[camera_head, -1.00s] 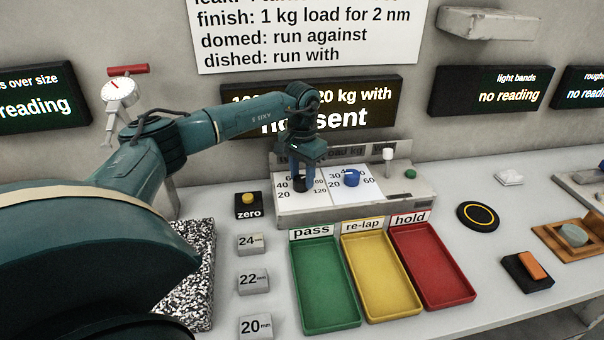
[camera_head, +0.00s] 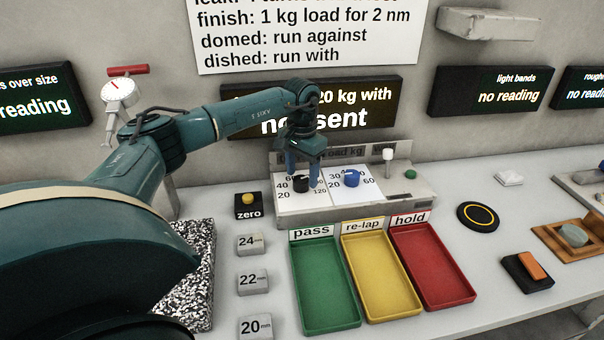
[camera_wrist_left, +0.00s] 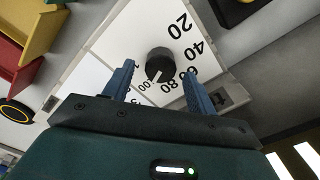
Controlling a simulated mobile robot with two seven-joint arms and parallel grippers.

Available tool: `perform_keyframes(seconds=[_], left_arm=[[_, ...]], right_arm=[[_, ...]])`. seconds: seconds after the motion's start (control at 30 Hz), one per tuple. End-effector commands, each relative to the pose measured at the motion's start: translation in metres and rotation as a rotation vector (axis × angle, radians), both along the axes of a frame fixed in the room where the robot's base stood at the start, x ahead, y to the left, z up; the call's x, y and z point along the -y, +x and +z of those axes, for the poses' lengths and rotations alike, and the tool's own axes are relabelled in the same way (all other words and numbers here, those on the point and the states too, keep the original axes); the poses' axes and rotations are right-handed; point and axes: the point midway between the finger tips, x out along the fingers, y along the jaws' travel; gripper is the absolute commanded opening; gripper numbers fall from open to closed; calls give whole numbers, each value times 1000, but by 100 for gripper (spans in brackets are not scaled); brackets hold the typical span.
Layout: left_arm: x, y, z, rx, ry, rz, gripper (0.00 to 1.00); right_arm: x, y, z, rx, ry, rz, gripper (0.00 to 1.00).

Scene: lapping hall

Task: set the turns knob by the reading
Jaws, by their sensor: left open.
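The turns knob is a black knob (camera_head: 300,183) on the left dial of the grey control box (camera_head: 300,217), with numbers from 20 to 120 around it. In the left wrist view the black knob (camera_wrist_left: 160,62) carries a white pointer mark, turned toward about 100. My left gripper (camera_head: 303,178) is open above this knob. In the wrist view its two blue fingers (camera_wrist_left: 158,82) stand on either side of the knob, with gaps showing. A dark display (camera_head: 360,112) behind is partly covered by my left arm, so its reading is not fully legible. My right gripper is not in view.
A blue knob (camera_head: 351,179), a white lever (camera_head: 388,156) and a green button (camera_head: 410,174) are close by on the box. Green (camera_head: 325,290), yellow (camera_head: 382,280) and red (camera_head: 432,268) trays lie in front. A zero button (camera_head: 248,200) stands left.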

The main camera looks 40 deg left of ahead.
Motion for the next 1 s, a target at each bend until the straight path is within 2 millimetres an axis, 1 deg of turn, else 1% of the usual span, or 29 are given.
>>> perform_keyframes(seconds=[0.3,0.4,0.5,0.6,0.7,1.0], left_arm=[[0,1,70,8,-1,-1,57],[0,1,90,6,-1,-1,57],[0,1,106,5,-1,0,57],[0,1,116,4,-1,0,57],[0,0,121,3,-1,0,57],[0,0,122,2,-1,0,57]], right_arm=[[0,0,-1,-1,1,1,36],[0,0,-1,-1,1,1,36],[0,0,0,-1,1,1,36],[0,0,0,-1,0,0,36],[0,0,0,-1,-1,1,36],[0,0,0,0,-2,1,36]])
